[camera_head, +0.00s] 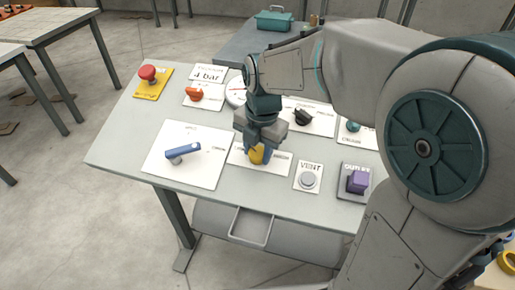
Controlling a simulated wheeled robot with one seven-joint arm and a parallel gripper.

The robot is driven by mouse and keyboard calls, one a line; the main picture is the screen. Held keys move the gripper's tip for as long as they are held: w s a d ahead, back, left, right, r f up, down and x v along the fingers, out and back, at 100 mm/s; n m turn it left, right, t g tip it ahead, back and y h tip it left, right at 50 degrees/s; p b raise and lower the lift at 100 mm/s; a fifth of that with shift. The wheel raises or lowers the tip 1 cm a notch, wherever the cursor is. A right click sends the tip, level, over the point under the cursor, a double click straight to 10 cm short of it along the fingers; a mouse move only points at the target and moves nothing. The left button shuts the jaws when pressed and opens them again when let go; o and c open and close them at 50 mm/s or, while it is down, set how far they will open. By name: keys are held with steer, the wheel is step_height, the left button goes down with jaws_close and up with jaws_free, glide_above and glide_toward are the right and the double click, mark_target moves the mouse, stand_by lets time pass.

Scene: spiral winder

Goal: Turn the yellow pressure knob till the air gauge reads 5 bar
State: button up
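The yellow pressure knob (257,155) is on a white plate (273,166) in the middle of the sloping grey panel. My gripper (257,153) points down over it, with one finger on each side of the knob. The gripper and wrist hide the knob's top and back. I cannot tell whether the fingers press on it. The round white air gauge (234,91) is behind and left of my wrist, partly hidden by my arm. Its needle and reading cannot be made out.
An empty grey tray (251,225) is below the panel's front edge.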

steer(key=m+t+y+b, duration=0.1)
steer(key=m+b, duration=0.2)
steer(key=m, duration=0.1)
steer(key=shift+f+m, duration=0.1)
steer(key=shift+m, duration=0.2)
steer(key=m+b, duration=0.1)
steer(key=m, duration=0.1)
steer(key=m+t+b, duration=0.1)
steer(key=m+b, duration=0.1)
steer(key=m, duration=0.1)
steer(key=shift+s+d+t, duration=0.1)
steer(key=shift+s+t, duration=0.05)
steer(key=shift+t, duration=0.15)
steer(key=m+b, duration=0.1)
steer(key=m, duration=0.2)
steer(key=m+t+b, duration=0.1)
steer(key=m+b, duration=0.1)
steer(key=shift+s+m+t, duration=0.1)
steer(key=shift+m+t, duration=0.2)
steer(key=shift+m, duration=0.1)
steer(key=m+t+b, duration=0.1)
steer(key=m+b, duration=0.1)
steer(key=m, duration=0.3)
steer(key=shift+s+m+h, duration=0.1)
steer(key=shift+m+h, duration=0.2)
steer(key=shift+h, duration=0.1)
steer(key=o, duration=1)
